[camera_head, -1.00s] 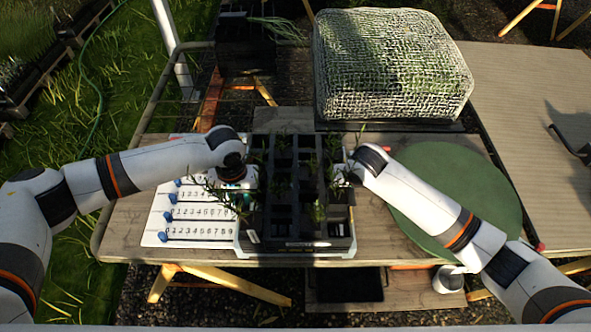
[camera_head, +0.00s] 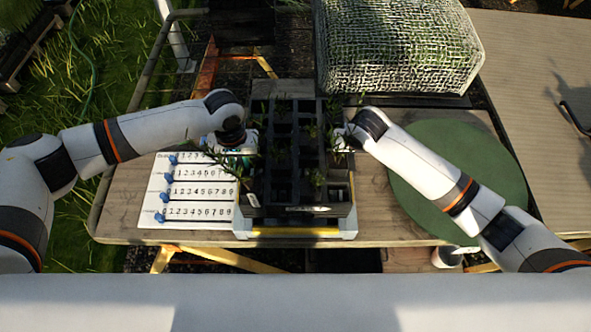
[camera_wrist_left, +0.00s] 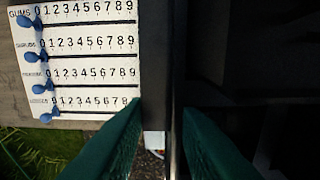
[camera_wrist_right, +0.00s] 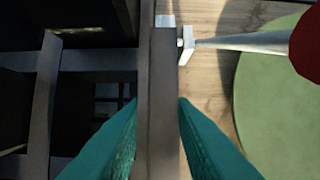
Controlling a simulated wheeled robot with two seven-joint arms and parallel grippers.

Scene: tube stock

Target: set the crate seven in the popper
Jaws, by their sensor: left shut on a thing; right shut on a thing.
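The dark crate (camera_head: 300,212) has several compartments holding seedlings, some empty. A small label on its front is too small to read. My left gripper (camera_head: 248,150) is shut on its left wall, and my right gripper (camera_head: 345,146) is shut on its right wall. In the left wrist view the green fingers flank the crate's wall (camera_wrist_left: 177,60); the right wrist view shows the same on the other wall (camera_wrist_right: 160,90). Below the crate is a light grey frame with a yellow front bar (camera_head: 295,232), seemingly the popper; the crate hides most of it.
A white number board (camera_head: 197,212) with blue pegs lies left of the crate. A round green mat (camera_head: 455,180) lies to the right. A mesh-covered block (camera_head: 395,50) stands behind. In the right wrist view a rod ends in a red knob (camera_wrist_right: 308,45).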

